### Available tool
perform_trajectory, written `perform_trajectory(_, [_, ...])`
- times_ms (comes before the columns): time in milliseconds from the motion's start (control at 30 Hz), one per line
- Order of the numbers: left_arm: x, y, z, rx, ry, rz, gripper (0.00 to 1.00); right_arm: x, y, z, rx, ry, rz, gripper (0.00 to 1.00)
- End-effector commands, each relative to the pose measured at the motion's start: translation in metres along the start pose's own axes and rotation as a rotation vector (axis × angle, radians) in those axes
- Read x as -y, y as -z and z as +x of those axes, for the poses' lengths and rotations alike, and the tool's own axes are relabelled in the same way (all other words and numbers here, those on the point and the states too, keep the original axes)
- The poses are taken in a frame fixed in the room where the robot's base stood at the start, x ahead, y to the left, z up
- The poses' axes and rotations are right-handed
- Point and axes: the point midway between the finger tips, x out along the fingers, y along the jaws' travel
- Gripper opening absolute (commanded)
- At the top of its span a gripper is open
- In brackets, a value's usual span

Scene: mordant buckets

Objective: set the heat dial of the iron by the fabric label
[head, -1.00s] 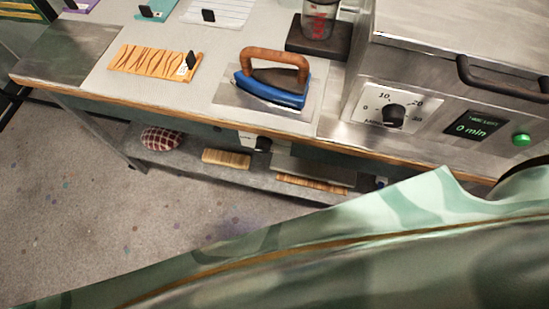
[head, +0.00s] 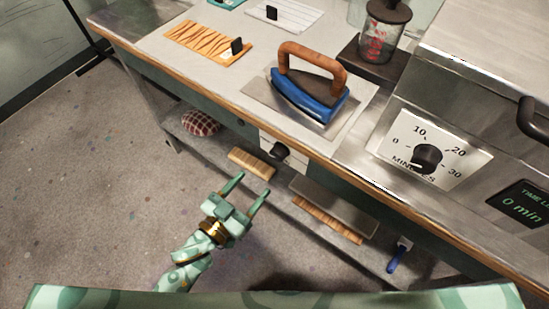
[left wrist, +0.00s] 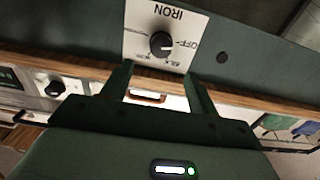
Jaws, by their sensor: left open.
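The blue iron (head: 308,97) with its brown handle stands on a metal plate on the bench. Its heat dial (head: 280,151), a black knob on a white panel, sits on the bench front below it. In the left wrist view the dial (left wrist: 162,43) appears upside down on a panel marked IRON, with OFF and SILK readable. The orange wavy fabric (head: 197,42) lies on the bench with a black clip on it; its label text is not readable. My left gripper (head: 253,183) is open and empty in front of the bench, below and apart from the dial. My right gripper is out of view.
The steel oven's minutes dial (head: 427,157) is at right. A jar (head: 381,35) stands behind the iron. The lower shelf holds a checked cushion (head: 200,122), a brush (head: 252,162) and a blue-handled tool (head: 399,255). The floor in front is open.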

Motion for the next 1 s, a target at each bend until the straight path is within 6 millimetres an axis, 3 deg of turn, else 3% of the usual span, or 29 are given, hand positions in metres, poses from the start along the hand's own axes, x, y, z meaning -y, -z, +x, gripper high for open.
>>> perform_trajectory(200, [0.001,-0.003,0.057,-0.001,0.001,-0.001,0.59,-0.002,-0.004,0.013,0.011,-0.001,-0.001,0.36])
perform_trajectory(400, [0.0,-0.003,0.09,0.001,0.001,-0.001,0.59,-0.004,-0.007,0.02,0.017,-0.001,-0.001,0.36])
perform_trajectory(600, [0.001,-0.002,0.102,0.002,0.001,0.0,0.59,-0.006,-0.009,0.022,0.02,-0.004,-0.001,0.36])
perform_trajectory(833, [0.001,-0.001,0.103,0.002,0.001,0.0,0.59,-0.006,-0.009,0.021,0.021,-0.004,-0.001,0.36])
perform_trajectory(867, [0.001,-0.001,0.103,0.002,0.001,0.0,0.54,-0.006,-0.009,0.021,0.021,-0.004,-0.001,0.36])
perform_trajectory(1000, [0.001,-0.001,0.102,0.002,0.001,0.0,0.15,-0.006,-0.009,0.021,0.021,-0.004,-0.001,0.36])
